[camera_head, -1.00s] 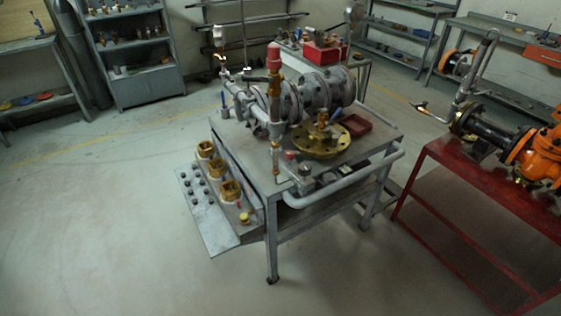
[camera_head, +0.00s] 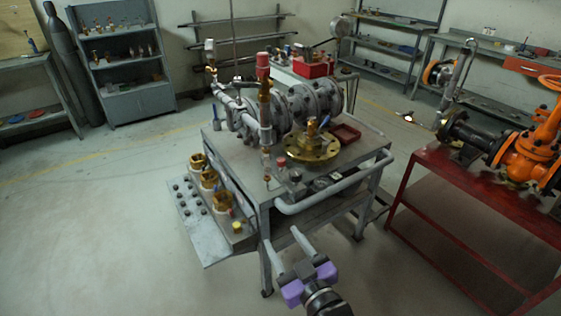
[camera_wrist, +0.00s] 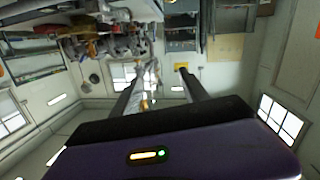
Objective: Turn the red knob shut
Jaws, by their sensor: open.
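A red knob-like cap (camera_head: 263,59) tops an upright pipe at the front left of the metal valve assembly (camera_head: 305,104) on the grey bench. A smaller red piece (camera_head: 282,162) sits low near the bench's front edge; I cannot tell which is the task's knob. My gripper (camera_head: 282,239) is purple and dark with two pale fingers. It is in front of the bench, apart from both red parts. The fingers also show in the wrist view (camera_wrist: 159,75), spread with nothing between them. The wrist view looks upside down, and I cannot pick out the red knob there.
The grey bench (camera_head: 228,137) has a protruding front rail (camera_head: 335,190). A side shelf holds several brass fittings (camera_head: 209,179). A red table (camera_head: 450,200) with an orange valve (camera_head: 530,150) stands at right. The floor at left is open.

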